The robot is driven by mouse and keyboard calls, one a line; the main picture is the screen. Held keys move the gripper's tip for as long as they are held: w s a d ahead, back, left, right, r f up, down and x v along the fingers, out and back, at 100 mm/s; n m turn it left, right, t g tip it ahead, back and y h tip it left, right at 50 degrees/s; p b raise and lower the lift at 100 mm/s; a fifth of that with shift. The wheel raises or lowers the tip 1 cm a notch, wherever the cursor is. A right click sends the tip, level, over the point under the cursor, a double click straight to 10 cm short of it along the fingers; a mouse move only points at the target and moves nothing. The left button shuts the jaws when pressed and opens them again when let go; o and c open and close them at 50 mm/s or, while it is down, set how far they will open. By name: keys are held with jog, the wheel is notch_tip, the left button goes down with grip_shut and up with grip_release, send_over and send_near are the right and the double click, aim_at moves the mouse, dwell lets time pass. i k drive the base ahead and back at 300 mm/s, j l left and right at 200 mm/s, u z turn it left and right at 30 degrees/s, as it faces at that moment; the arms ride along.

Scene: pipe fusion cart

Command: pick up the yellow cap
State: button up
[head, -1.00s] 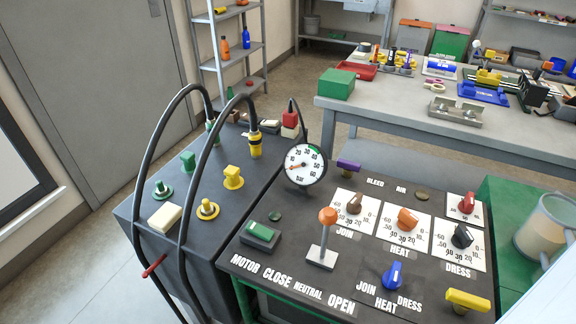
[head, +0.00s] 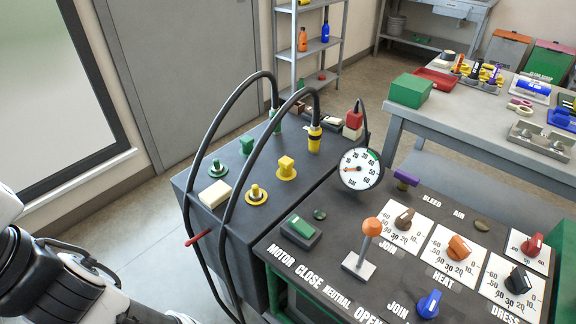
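On the dark left-hand cabinet, a yellow square-topped piece, which looks like the yellow cap (head: 286,167), sits upright on a round yellow base. Nearer and to its left is a yellow round fitting (head: 257,194) with a short stem on a yellow disc. A yellow hose connector (head: 314,138) stands behind them with a black hose rising from it. My gripper is not in view; only white and black links of my arm show at the lower left.
Two black hoses (head: 240,160) arch over the cabinet's left side. A green square piece (head: 246,146), a green fitting (head: 219,169) and a cream block (head: 215,194) stand nearby. A gauge (head: 359,169) and the control panel with an orange-knobbed lever (head: 371,228) lie to the right.

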aim_at(286, 163)
jog(key=k, duration=0.55)
jog(key=k+z, duration=0.1)
jog(key=z, duration=1.05)
jog(key=j+z, duration=0.35)
jog(key=k+j+z, duration=0.1)
jog(key=j+z, duration=0.2)
jog(key=k+j, duration=0.1)
jog(key=j, duration=0.2)
jog(key=k+j, duration=0.1)
jog(key=j, duration=0.25)
jog(key=k+j, duration=0.1)
jog(key=j, duration=0.2)
jog(key=i+j, duration=0.1)
jog(key=j, duration=0.2)
jog(key=i+j, duration=0.1)
jog(key=j, duration=0.2)
jog(key=i, duration=0.15)
